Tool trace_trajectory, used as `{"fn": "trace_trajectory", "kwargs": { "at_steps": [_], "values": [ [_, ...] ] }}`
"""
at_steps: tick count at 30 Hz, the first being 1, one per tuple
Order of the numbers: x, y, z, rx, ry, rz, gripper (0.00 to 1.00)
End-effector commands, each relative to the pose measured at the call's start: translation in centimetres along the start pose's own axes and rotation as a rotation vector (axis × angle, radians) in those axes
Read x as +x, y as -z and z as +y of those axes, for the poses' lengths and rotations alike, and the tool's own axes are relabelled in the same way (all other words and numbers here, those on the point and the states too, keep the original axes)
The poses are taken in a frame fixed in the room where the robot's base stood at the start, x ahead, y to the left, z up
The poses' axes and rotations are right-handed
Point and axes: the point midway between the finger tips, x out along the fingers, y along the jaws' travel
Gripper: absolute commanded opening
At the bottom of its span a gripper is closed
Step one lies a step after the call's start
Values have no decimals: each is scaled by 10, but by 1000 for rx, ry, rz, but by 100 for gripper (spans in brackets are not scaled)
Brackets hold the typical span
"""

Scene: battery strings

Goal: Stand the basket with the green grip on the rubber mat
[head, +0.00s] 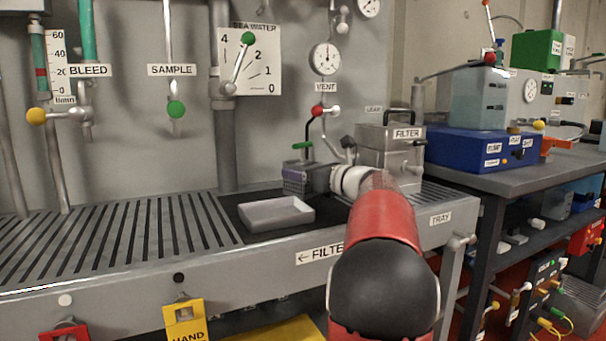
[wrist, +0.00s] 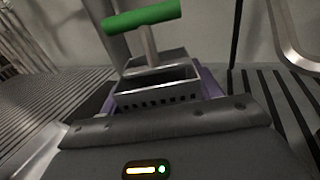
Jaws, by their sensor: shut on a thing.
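The basket with the green grip (head: 303,146) is a small grey metal box with slots and an upright stem. In the head view it is at the end of my arm, by the back right of the dark rubber mat (head: 228,204). In the wrist view the basket (wrist: 153,88) is right in front of my gripper (wrist: 155,100), its green bar at the top, slightly tilted in the picture. My gripper (head: 328,179) is shut on the basket; its fingertips are mostly hidden. I cannot tell whether the basket's bottom touches the mat.
A pale shallow tray (head: 277,222) lies on the mat, in front of the basket. A metal FILTER housing (head: 383,150) stands behind and to the right. A red-knobbed VENT valve (head: 318,111) and pipes are behind. Slotted bench (head: 120,235) to the left is clear.

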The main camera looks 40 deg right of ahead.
Motion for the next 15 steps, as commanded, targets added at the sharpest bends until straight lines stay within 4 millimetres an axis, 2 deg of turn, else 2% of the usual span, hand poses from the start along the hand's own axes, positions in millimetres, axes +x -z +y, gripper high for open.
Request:
{"fn": "trace_trajectory", "kwargs": {
  "at_steps": [5,6,11,15],
  "values": [
    [0,2,0,0,0,0,36],
    [0,3,0,0,0,0,65],
    [0,2,0,0,0,0,85],
    [0,2,0,0,0,1,85]
  ]
}}
